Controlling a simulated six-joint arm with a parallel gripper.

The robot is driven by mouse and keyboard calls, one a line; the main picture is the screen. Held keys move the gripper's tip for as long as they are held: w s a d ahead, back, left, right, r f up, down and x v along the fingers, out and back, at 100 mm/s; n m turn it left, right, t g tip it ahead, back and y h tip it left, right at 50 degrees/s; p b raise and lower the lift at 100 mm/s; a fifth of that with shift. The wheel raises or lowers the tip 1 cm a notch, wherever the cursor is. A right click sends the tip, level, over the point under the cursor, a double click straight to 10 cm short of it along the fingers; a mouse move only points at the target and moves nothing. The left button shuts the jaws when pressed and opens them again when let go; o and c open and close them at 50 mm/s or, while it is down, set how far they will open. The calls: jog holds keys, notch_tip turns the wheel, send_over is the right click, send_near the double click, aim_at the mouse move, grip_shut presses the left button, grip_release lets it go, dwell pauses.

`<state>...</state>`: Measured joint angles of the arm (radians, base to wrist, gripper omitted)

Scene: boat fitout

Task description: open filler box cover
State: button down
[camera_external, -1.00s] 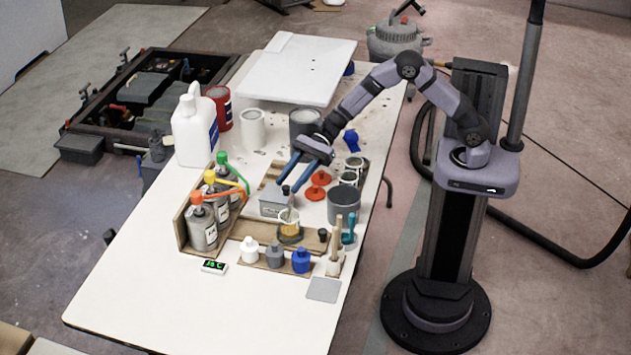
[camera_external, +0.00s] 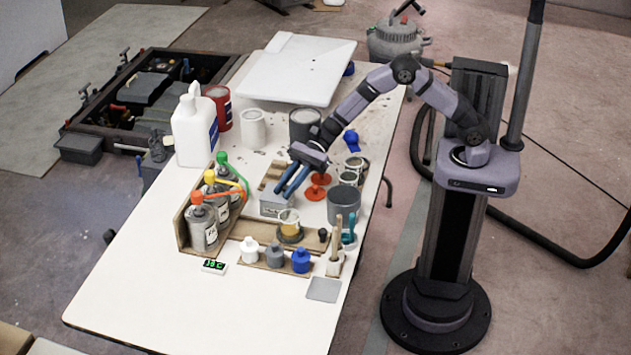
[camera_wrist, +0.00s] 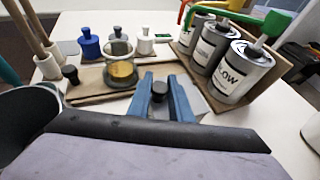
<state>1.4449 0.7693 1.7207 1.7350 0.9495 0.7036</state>
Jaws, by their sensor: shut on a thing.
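The filler box (camera_external: 270,210) is a small light grey box with a label on its front, on the table near the middle. My gripper (camera_external: 283,193), with blue fingers, is down at the top of this box. In the wrist view, the black knob (camera_wrist: 160,88) of the cover sits between the two blue fingertips of my gripper (camera_wrist: 161,92). My gripper is shut on the knob. A little of the grey cover (camera_wrist: 196,97) shows beside the right finger; the fingers hide most of it. I cannot tell whether the cover is lifted off the box.
A cup of amber liquid (camera_external: 289,226) stands close in front of the box. Pump bottles (camera_external: 204,225) stand in a wooden holder to the left. A grey pot (camera_external: 343,203) and red discs (camera_external: 317,187) are to the right. The front-left tabletop is clear.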

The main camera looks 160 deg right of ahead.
jog(key=a+b, duration=0.2)
jog(key=a, duration=0.6)
jog(key=c, duration=1.6)
grip_release()
jog(key=shift+a+f, duration=0.1)
